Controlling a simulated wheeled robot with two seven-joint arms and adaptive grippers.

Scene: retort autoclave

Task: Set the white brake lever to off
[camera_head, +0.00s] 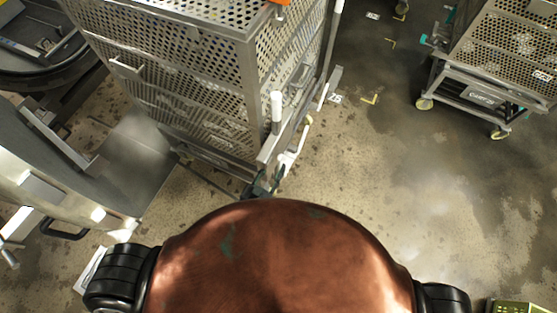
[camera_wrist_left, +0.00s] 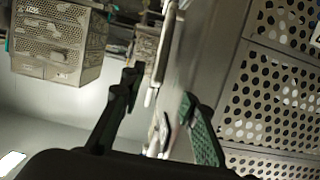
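A white upright handle (camera_head: 277,106) stands at the near corner of the perforated metal basket cart. A lower white lever-like piece (camera_head: 287,160) slants down beside the cart frame, close to my left gripper (camera_head: 262,184). I cannot tell for sure which of these is the brake lever. In the left wrist view, a long white bar (camera_wrist_left: 161,55) runs past the space between my spread green-black fingers (camera_wrist_left: 163,108). A smaller white piece (camera_wrist_left: 157,132) lies lower, between the fingers. The fingers are open and seem to hold nothing. My right gripper is out of view.
The perforated basket cart (camera_head: 247,47) fills the upper middle. A metal vessel with a handle (camera_head: 65,228) is at the left. A second perforated cart on casters (camera_head: 485,97) stands at the upper right. The stained floor (camera_head: 400,190) between them is clear.

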